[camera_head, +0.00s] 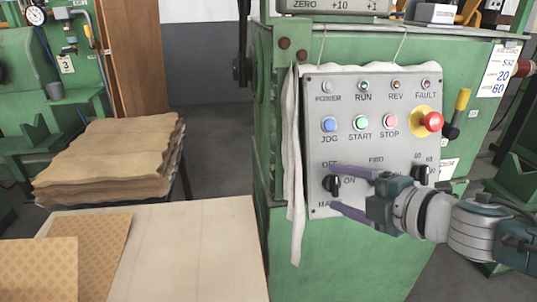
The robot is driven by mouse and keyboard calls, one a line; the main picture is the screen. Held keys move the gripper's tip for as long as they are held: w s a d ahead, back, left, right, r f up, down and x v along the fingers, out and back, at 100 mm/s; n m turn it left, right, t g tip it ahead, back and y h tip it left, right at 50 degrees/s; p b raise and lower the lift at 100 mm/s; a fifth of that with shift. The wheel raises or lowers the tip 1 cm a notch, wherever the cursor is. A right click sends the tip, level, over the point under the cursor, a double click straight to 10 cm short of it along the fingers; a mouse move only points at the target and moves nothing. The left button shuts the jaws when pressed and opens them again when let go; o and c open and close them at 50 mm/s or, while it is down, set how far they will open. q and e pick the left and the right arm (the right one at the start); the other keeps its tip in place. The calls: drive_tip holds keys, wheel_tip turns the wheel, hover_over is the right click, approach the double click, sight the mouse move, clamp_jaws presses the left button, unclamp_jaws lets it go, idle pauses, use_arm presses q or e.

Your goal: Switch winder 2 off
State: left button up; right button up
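A grey control panel (350,100) is mounted on a green machine (340,270); no winder number is readable on it. A black rotary switch (333,185) sits at its lower left, with OFF above, ON to the right and a partly covered label below. Its exact pointing direction is hard to tell. My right gripper (335,188) reaches in from the right. Its two purple fingers are apart, one above and one below the switch; I cannot tell whether they touch it. My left gripper is not in view.
A red emergency button (432,121) and JOG (329,124), START (361,122) and STOP (390,121) buttons sit above the gripper. A second knob (420,173) is close to my gripper. A cloth (292,150) hangs left of the panel. A pale tabletop (190,250) stands left.

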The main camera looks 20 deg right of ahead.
drive_tip(key=shift+o, duration=0.4)
drive_tip(key=shift+s+r, duration=0.1)
drive_tip(key=shift+s+d+r, duration=0.1)
drive_tip(key=shift+s, duration=0.2)
drive_tip(key=p+v, duration=0.2)
drive_tip(key=v, duration=0.7)
